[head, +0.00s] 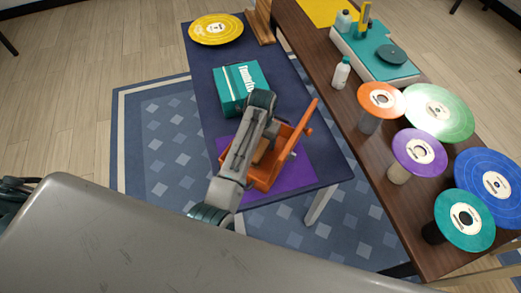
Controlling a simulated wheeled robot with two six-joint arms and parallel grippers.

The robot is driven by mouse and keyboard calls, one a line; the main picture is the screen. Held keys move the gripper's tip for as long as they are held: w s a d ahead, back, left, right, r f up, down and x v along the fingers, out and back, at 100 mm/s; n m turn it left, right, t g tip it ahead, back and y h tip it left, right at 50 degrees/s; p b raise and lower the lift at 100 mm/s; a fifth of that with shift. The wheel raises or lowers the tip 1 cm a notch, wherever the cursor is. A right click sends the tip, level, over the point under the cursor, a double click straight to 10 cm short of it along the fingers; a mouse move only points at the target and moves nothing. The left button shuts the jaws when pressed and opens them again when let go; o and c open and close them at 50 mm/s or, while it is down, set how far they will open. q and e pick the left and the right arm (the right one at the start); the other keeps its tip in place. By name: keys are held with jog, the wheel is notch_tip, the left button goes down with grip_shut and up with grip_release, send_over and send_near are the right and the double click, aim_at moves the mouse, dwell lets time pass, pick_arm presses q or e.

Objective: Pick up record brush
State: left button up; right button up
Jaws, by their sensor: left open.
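I cannot make out a record brush for certain. My left arm comes in from the lower left and reaches over an orange open frame (266,179) on a purple mat (308,173). A small brown piece (261,150) shows inside the frame, partly covered by my arm; I cannot tell if it is the brush. My left gripper (282,152) is open, low by the orange frame and largely hidden by my own arm. I cannot see anything held in it. My right gripper is not in view.
The dark blue table (204,66) also holds a teal box (236,78) and a yellow record (216,29). A brown table (352,133) at right carries several coloured records, a white bottle (341,73) and a teal-topped player (373,52).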

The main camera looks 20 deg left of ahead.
aim_at(261, 149)
pick_arm(q)
jog(key=f+p, duration=0.1)
jog(key=f, duration=0.5)
jog(key=shift+w+a+p, duration=0.1)
jog(key=shift+a+p, duration=0.1)
jog(key=shift+p, duration=0.2)
jog(key=shift+f, duration=0.3)
jog(key=shift+w+f, duration=0.1)
jog(key=shift+f, duration=0.15)
jog(key=c, duration=1.1)
jog(key=shift+r, duration=0.1)
notch_tip(261, 149, up, 10)
jog(key=shift+f+b, duration=0.1)
jog(key=shift+b, duration=0.85)
